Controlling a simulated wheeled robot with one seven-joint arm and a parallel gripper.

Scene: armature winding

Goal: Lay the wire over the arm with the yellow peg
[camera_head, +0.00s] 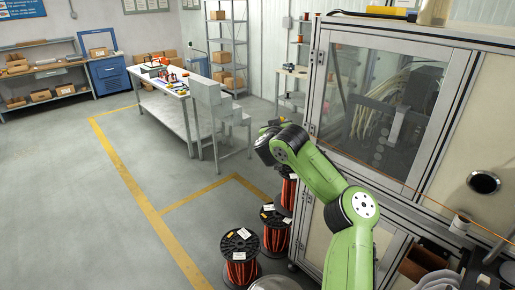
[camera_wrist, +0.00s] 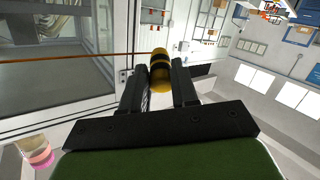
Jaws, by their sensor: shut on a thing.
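In the wrist view my gripper (camera_wrist: 159,75) is shut on a yellow-and-black striped piece (camera_wrist: 159,62), which stands up between its two dark fingers. The orange-brown wire (camera_wrist: 70,57) runs from this piece straight to the left edge, across the glass front of the machine. In the head view the wire shows as a thin line (camera_head: 480,224) at the lower right. My green arm reaches up and left in front of the machine, and its gripper is hidden there. I cannot make out an arm with a yellow peg in either view.
A large cabinet machine (camera_head: 320,75) with a glass window (camera_head: 385,85) fills the right side. Spools of copper wire (camera_head: 239,257) stand on the floor beside it. A workbench (camera_head: 170,105) with tools and a grey stepped stand (camera_head: 215,105) are further back. The floor at left is clear.

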